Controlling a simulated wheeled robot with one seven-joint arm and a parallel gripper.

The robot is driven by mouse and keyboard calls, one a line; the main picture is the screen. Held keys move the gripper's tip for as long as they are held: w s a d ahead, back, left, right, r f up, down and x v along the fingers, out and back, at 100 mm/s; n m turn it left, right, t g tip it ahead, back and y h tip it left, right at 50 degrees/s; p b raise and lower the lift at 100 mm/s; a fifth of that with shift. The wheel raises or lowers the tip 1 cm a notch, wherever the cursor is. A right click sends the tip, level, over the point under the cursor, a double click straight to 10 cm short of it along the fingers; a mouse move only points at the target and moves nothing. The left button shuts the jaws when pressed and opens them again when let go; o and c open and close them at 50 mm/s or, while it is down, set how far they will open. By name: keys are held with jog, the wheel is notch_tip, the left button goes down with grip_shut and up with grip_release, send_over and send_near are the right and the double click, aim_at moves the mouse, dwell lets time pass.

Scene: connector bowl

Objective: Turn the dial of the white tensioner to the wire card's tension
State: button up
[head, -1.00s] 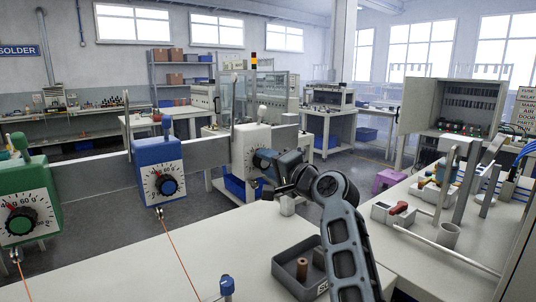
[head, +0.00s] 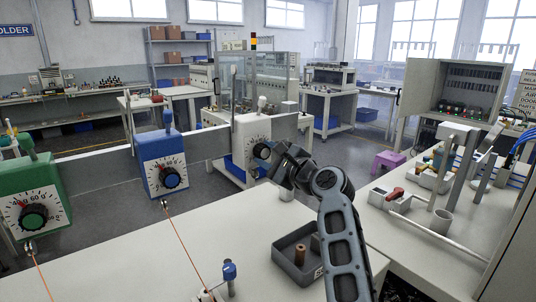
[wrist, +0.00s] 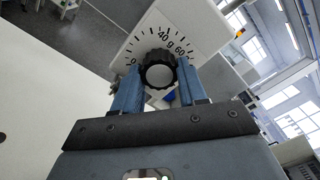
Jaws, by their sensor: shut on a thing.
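The white tensioner (head: 244,132) hangs on the grey rail, at the right of the row in the head view. Its round black dial (head: 262,150) has a light grey centre in the wrist view (wrist: 160,71). My gripper (head: 270,153) is shut on this dial, with one blue finger on each side of it in the wrist view (wrist: 160,80). The printed scale shows 40, g and 60 above the knob. The dial's pointer cannot be made out. I cannot pick out a wire card or read a tension on one.
A blue tensioner (head: 158,150) and a green tensioner (head: 22,185) are on the same rail to the left, with orange wires below them. A dark tray (head: 284,258) with spools and a blue-topped post (head: 229,271) are on the white table (head: 130,250).

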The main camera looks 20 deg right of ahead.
jog(key=m, duration=0.6)
jog(key=shift+f, duration=0.15)
dwell(0.4)
jog(key=o, duration=1.1)
jog(key=shift+c, duration=0.2)
jog(key=shift+s, duration=0.15)
jog(key=b+v, duration=0.1)
jog(key=v, duration=0.6)
jog(key=shift+s, duration=0.25)
